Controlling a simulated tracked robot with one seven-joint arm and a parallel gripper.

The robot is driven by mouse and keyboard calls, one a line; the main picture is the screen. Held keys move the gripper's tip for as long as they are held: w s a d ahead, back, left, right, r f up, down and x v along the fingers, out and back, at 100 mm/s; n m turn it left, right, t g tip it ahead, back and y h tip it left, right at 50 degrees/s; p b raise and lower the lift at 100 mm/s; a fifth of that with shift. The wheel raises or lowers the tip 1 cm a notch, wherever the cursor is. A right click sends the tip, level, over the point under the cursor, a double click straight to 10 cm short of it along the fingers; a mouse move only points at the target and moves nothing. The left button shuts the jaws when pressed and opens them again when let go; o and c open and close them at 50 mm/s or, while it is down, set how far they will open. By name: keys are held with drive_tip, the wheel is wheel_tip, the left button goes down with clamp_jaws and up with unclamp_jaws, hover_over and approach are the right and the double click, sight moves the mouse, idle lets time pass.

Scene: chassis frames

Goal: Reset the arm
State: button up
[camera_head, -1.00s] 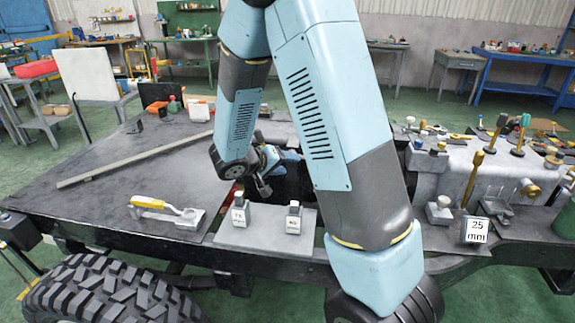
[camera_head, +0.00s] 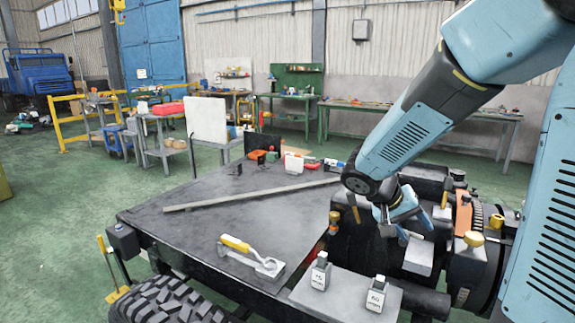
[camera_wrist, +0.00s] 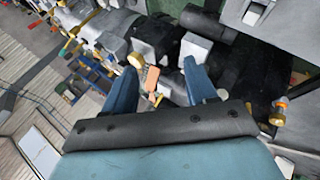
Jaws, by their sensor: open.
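My gripper (camera_head: 402,213) is at the end of my blue and grey arm, at the right of the head view, above the dark machinery beside the chassis plate. In the wrist view its two blue fingers (camera_wrist: 160,85) stand wide apart with nothing between them. Machinery parts show beyond the fingers, including a small orange block. I cannot tell the exact height of the fingers above these parts.
The dark chassis plate (camera_head: 190,222) carries a long grey bar (camera_head: 250,194) and a yellow-handled tool (camera_head: 236,243). Two small labelled blocks stand on a grey plate (camera_head: 345,303) at the front. Workbenches stand behind. Green floor is open at the left.

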drive_tip(key=s+a+r+n+t+y, duration=0.1)
drive_tip(key=s+a+r+t+y, duration=0.1)
drive_tip(key=s, duration=0.5)
drive_tip(key=s+a+r+n+t+y, duration=0.1)
drive_tip(key=s+a+r+t+y, duration=0.1)
drive_tip(key=s+r+y, duration=0.4)
wheel_tip(320, 180, up, 3)
drive_tip(key=shift+s+a+r+n, duration=0.1)
drive_tip(key=shift+s+a+n, duration=0.3)
drive_tip(key=shift+s+a, duration=0.6)
